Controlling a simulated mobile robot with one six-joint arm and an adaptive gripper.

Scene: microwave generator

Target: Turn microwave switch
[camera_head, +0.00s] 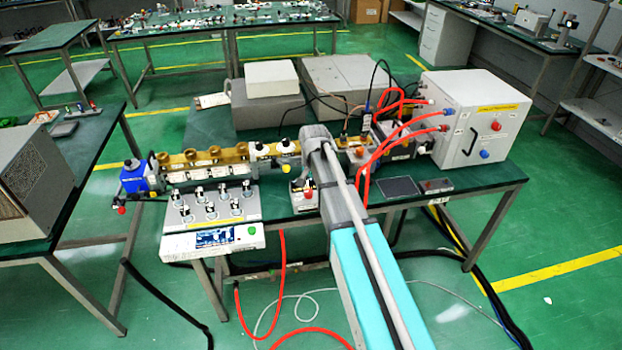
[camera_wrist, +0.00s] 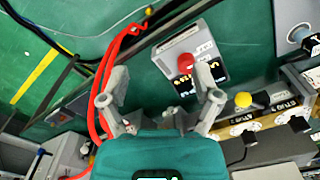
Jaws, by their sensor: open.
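A small grey switch box (camera_wrist: 205,42) with a red knob (camera_wrist: 186,62) and black labels lies ahead of my gripper in the wrist view. My gripper (camera_wrist: 163,80) is open and empty, with one finger on each side. The red knob shows between the fingers, nearer the right one; I cannot tell how far beyond the tips it is. In the head view the small box (camera_head: 305,197) stands near the table's front edge, just left of my arm. My gripper (camera_head: 314,140) is partly hidden there by my own arm.
A brass waveguide bench (camera_head: 205,160) runs along the green table. A yellow knob (camera_wrist: 243,99) is right of my gripper. A white cabinet (camera_head: 478,115) with red cables stands at the right, and a control panel (camera_head: 212,215) at the front left. Red cables (camera_wrist: 103,85) pass close to the left finger.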

